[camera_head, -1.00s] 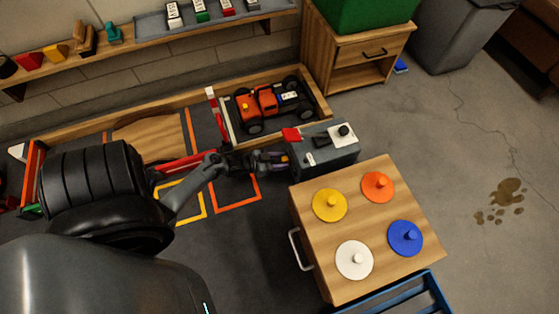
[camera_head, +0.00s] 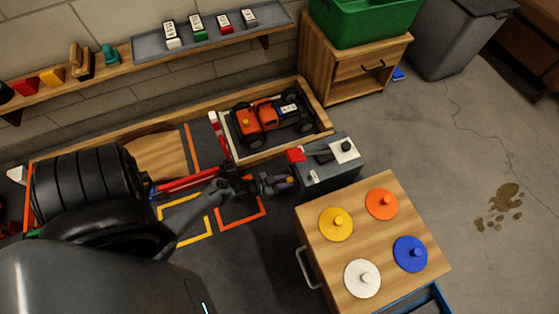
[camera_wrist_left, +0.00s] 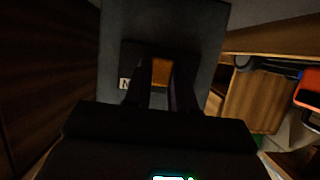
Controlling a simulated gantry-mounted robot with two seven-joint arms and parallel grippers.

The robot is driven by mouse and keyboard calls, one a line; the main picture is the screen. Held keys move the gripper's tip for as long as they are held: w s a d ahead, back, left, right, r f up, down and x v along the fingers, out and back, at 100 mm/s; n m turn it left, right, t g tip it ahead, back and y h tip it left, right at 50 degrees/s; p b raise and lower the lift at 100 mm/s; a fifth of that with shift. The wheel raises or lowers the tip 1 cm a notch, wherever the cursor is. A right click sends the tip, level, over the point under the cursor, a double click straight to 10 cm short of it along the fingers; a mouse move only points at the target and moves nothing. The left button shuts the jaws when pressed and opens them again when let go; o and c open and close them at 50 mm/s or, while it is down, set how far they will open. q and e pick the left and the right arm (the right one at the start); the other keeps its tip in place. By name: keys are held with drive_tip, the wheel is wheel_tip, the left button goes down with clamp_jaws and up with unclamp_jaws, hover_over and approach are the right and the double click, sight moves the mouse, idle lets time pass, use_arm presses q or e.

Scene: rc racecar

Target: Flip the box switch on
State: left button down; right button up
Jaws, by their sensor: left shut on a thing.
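The grey box (camera_head: 328,172) stands between the wooden-topped table and the racecar's tray. Its top carries a red piece, a dark lever and a white plate with a black knob. My left gripper (camera_head: 287,182) is at the box's left side face. In the left wrist view, the box face (camera_wrist_left: 165,22) is straight ahead. My left gripper's dark fingers (camera_wrist_left: 161,88) are shut on the small orange-brown switch (camera_wrist_left: 161,72). A white label with dark lettering (camera_wrist_left: 125,84) shows beside the fingers. The switch's exact position is hard to read in the dark. My right gripper is not in view.
An orange racecar (camera_head: 262,118) sits in a tray behind the box. A wooden-topped table (camera_head: 375,220) with several coloured knobbed discs stands close in front. A wall shelf (camera_head: 215,37) and a wooden cabinet (camera_head: 352,70) stand behind.

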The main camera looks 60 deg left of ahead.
use_arm(q)
drive_tip(key=shift+s+d, duration=0.1)
drive_tip(key=shift+d, duration=0.5)
drive_tip(key=c, duration=1.3)
unclamp_jaws()
drive_tip(key=shift+d, duration=0.1)
drive_tip(key=o, duration=0.4)
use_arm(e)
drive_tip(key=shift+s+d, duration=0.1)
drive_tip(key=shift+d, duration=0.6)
use_arm(q)
drive_tip(key=p+v, duration=0.5)
drive_tip(key=v, duration=0.6)
drive_tip(key=shift+f+p, duration=0.15)
drive_tip(key=shift+p, duration=0.15)
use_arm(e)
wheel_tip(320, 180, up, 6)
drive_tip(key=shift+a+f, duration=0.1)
